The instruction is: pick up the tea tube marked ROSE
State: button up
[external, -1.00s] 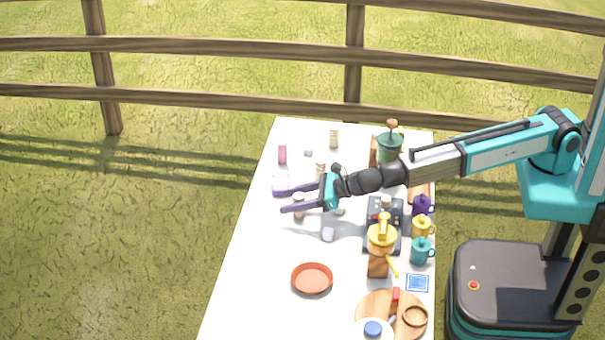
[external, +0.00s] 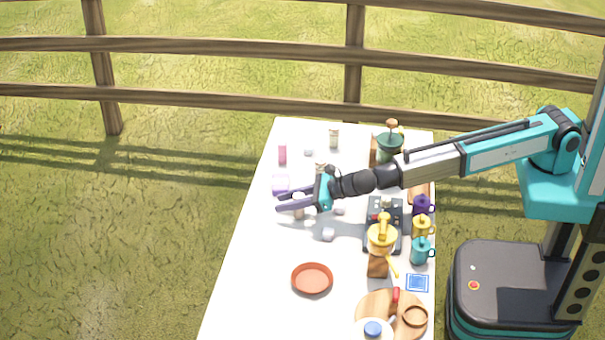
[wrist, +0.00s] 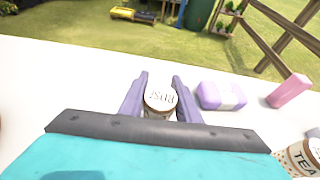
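A round-lidded tube (wrist: 160,98) stands between the two fingers in the wrist view. Its pale lid carries dark lettering that appears turned around, and I cannot read it surely. In the external view the tube (external: 299,212) shows partly behind the fingers. My gripper (external: 279,200) is low over the table, its purple fingers apart on either side of the tube, which is also seen in the wrist view (wrist: 160,82). No clear grip shows. Another tube (wrist: 302,158), marked TEA, is at the lower right of the wrist view.
The white table (external: 255,265) holds a lilac block (wrist: 221,95) and a pink block (wrist: 289,91) near the gripper. A beige tube (external: 334,137) stands farther back. An orange dish (external: 312,278), mugs (external: 422,228) and a yellow pot (external: 382,238) are also there. The left front is clear.

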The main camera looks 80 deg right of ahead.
jog(key=c, duration=0.5)
jog(key=shift+r, duration=0.2)
jog(key=shift+r, duration=1.4)
jog(key=shift+s+d+r, duration=0.1)
jog(key=shift+s+r, duration=0.15)
jog(key=s+d, duration=0.1)
jog(key=s, duration=0.4)
jog(key=s+d+r+b, duration=0.1)
jog(key=s+d, duration=0.1)
jog(key=s, duration=0.2)
jog(key=s+d, duration=0.1)
jog(key=s, duration=0.4)
jog(key=shift+s+d+r, duration=0.2)
jog(key=shift+s+d, duration=0.15)
